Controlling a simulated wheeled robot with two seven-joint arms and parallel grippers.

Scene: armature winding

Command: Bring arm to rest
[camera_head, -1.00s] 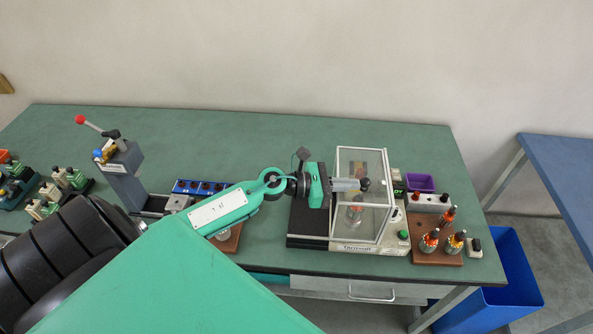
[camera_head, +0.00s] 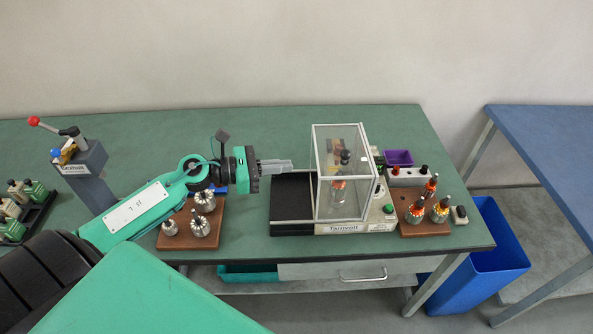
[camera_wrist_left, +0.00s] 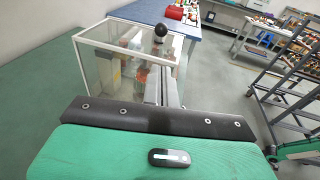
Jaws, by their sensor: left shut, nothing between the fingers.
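My left gripper (camera_head: 276,166) is shut and empty. It hangs in the air over the table, left of the clear-walled box of the winding machine (camera_head: 345,175), apart from it. In the left wrist view the shut fingers (camera_wrist_left: 161,88) point toward this box (camera_wrist_left: 130,62), which stands just ahead. Inside the box an armature with orange windings (camera_head: 338,190) stands upright. My right gripper is not in view.
A brown board with several bare armatures (camera_head: 172,240) lies left of the machine. Another board (camera_head: 425,228) holds wound armatures at the right, near a purple tray (camera_head: 398,158). A lever press (camera_head: 83,170) stands at the left. A blue bin (camera_head: 490,245) stands beyond the table's right end.

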